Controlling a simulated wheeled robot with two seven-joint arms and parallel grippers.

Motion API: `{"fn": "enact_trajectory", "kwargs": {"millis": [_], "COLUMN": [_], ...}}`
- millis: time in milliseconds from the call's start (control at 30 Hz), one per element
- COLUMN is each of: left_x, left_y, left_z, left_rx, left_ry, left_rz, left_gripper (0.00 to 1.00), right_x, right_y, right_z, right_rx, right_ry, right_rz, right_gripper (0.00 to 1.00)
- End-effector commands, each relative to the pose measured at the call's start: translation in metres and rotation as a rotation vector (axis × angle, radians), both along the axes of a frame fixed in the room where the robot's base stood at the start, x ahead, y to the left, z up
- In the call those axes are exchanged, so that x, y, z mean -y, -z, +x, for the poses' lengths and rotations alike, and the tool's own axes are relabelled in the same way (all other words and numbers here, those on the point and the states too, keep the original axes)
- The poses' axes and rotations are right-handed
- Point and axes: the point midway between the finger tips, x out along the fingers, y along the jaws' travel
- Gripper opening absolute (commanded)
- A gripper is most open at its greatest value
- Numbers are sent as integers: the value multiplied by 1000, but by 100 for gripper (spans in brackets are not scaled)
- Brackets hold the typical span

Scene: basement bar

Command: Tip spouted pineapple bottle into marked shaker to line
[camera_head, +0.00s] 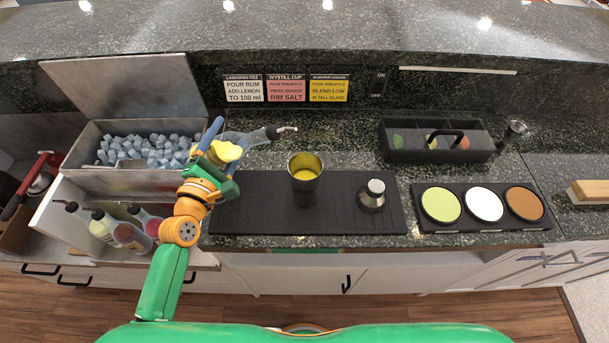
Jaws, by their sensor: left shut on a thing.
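My left gripper (224,146) is shut on a spouted bottle (246,138), which lies nearly level in the air, its pale spout pointing right. The bottle looks clear and greyish with a dark collar; how much is inside I cannot tell. An open dark shaker (304,190) stands upright on the black bar mat (250,217), with yellow showing inside it. The spout tip is above and left of the shaker's mouth in the picture; I see no stream. The shaker's line is not readable. My right gripper is not in view.
A small metal-topped jigger or cap (373,196) stands on the mat right of the shaker. An ice bin (124,182) and several bottles (130,237) are at left. A garnish caddy (388,153) and a tray of rim dishes (544,224) are at right. Recipe cards (286,89) stand behind.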

Motion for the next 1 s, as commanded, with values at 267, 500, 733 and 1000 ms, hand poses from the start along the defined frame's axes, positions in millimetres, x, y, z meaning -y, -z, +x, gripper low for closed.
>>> {"fn": "enact_trajectory", "kwargs": {"millis": [267,500,733,1000], "left_x": [10,10,10,9], "left_y": [-26,-58,-54,-54], "left_z": [-2,-2,-2,-2], "left_rx": [-81,-204,-233,-231], "left_ry": [-2,-2,-1,0], "left_rz": [-360,-891,-1011,-1005], "left_gripper": [0,0,0,0], "right_x": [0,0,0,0], "right_y": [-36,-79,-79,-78], "right_z": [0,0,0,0], "right_rx": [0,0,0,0], "right_ry": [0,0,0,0], "right_rz": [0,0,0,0], "right_gripper": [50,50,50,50]}}
